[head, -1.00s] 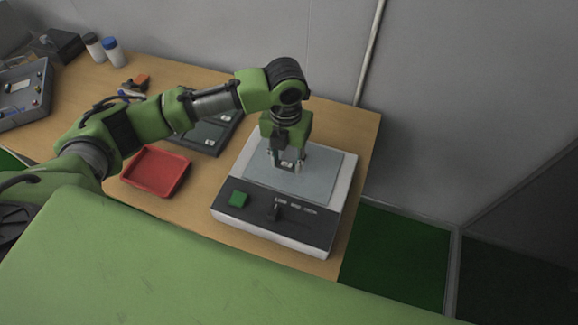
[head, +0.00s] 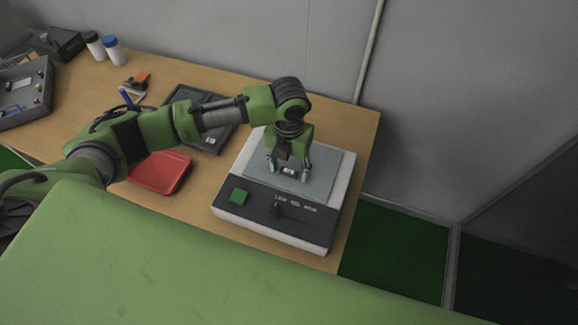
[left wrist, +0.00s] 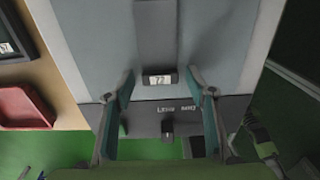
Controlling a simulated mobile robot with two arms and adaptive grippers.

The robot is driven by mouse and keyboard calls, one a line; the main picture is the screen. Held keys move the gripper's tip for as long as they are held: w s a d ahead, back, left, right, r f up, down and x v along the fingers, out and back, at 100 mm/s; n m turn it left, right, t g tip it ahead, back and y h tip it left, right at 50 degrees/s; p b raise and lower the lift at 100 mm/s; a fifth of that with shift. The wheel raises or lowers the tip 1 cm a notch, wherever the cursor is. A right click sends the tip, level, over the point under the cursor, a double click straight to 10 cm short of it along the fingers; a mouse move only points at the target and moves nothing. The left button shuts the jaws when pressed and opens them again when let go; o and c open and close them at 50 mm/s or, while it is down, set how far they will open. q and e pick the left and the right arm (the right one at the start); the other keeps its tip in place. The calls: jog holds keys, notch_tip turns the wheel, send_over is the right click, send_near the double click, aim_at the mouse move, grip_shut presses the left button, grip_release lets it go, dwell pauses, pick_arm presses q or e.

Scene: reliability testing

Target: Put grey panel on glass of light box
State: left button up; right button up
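The light box (head: 228,210) is white with a dark front panel and a grey-blue glass top (head: 325,165). The grey panel (left wrist: 157,40) shows in the left wrist view as a darker grey strip with a small label at its near end. It appears to lie on the glass; the head view shows mainly its label, the rest being hidden behind the gripper. My left gripper (head: 289,172) points down over the glass. Its fingers are spread (left wrist: 160,95), one to each side of the label end and apart from it.
A red tray (head: 160,173) and a dark tray (head: 212,140) lie left of the light box. A green button (head: 239,197) is on its front. A wall stands behind.

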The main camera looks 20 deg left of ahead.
pick_arm(q)
notch_tip(320, 180, up, 12)
jog(key=b, duration=0.2)
jog(key=shift+r, duration=0.15)
dwell(0.6)
